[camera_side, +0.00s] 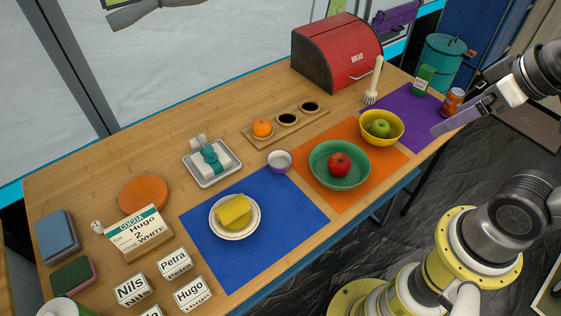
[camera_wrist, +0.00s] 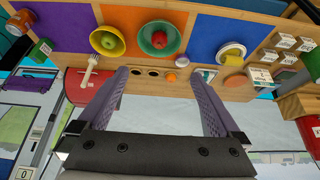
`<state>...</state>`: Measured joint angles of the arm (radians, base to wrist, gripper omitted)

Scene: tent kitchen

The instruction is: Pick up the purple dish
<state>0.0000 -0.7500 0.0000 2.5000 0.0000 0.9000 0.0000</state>
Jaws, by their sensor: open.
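The purple dish (camera_side: 279,161) is a small round bowl, pale inside with a purple outer wall. It stands upright on the wooden table, between the blue and orange mats, and looks empty. It shows small in the wrist view (camera_wrist: 182,61), beyond and between my fingers. My gripper (camera_side: 462,115) is at the right in the side view, up above the table's right end, well away from the dish. In the wrist view my gripper (camera_wrist: 160,75) has its two purple-grey fingers wide apart with nothing between them.
Close to the dish are a green bowl (camera_side: 318,175) with a red apple, a wooden holder (camera_side: 298,124) with an orange, and a metal tray (camera_side: 205,178). A yellow bowl (camera_side: 396,134), a can (camera_side: 452,102) and a red bread box (camera_side: 330,62) stand farther right. Bare table lies left of the metal tray.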

